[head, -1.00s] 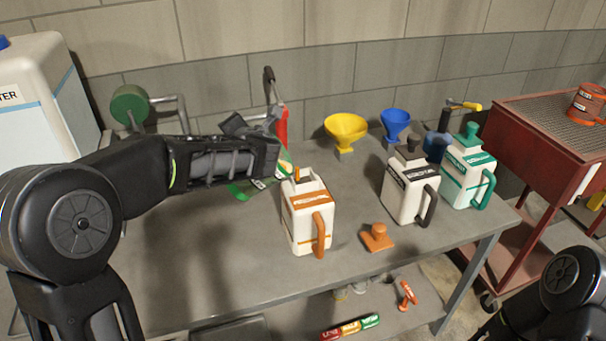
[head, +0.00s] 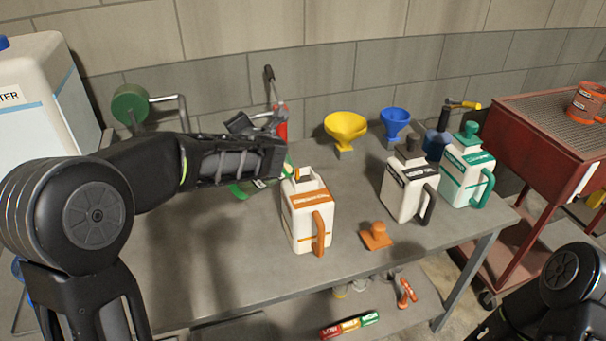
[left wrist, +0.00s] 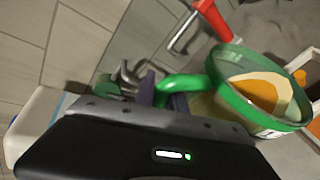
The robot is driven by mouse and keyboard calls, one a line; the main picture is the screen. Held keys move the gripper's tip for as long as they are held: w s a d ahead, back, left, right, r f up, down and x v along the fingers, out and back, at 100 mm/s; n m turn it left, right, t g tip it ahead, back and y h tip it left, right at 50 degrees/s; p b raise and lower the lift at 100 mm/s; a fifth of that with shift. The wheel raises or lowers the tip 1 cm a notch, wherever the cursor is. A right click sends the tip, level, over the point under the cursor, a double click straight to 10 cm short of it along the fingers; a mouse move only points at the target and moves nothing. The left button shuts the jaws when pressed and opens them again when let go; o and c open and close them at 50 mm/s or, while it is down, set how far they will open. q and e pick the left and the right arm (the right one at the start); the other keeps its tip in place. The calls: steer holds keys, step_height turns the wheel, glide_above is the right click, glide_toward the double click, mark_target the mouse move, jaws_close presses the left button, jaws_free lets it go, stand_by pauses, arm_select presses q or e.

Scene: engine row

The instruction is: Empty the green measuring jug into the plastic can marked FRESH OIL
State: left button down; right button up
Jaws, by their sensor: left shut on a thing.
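The green measuring jug (left wrist: 222,62) shows in the left wrist view, its wide mouth towards the camera and amber oil inside. My left gripper (left wrist: 172,100) is shut on its green handle. In the head view the gripper (head: 280,160) hides most of the jug (head: 240,190), which is tilted just left of a white can with an orange handle and label (head: 300,225). That can is open, upright on the bench; its lettering is too small to read surely. An orange cap (head: 376,237) lies to its right. I see no oil stream. My right gripper is out of view.
A black-handled can (head: 402,195) and a green-handled can (head: 465,178), both capped, stand right on the bench (head: 215,265). Yellow (head: 345,127) and blue (head: 395,120) funnels stand behind. A red cart (head: 530,135) is at right. The bench's front left is clear.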

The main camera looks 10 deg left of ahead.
arm_select(q)
steer(key=shift+w+d+r+m+y+p, duration=0.2)
steer(key=shift+d+r+m+y+p, duration=0.1)
steer(key=shift+d+r+m+p, duration=0.2)
stand_by(0.9)
steer(key=shift+w+d+r, duration=0.2)
steer(key=shift+d+r, duration=0.25)
stand_by(0.6)
steer(key=shift+w+d+r+m+y, duration=0.15)
steer(key=shift+w+d+r+m, duration=0.1)
steer(key=shift+d, duration=0.2)
steer(key=shift+w+d+r+m+y, duration=0.1)
steer(key=shift+d+r+m+y, duration=0.15)
steer(key=shift+d, duration=0.25)
steer(key=shift+w+d+r+m+y, duration=0.1)
steer(key=shift+w+d+r+m, duration=0.15)
steer(key=shift+d, duration=0.2)
steer(key=shift+w+d+r+m+y, duration=0.25)
steer(key=shift+d+m, duration=0.1)
steer(key=shift+d, duration=0.2)
steer(key=shift+w+d+r+m+y, duration=0.15)
steer(key=shift+d+r+m, duration=0.15)
steer(key=shift+d, duration=0.2)
stand_by(0.6)
stand_by(0.4)
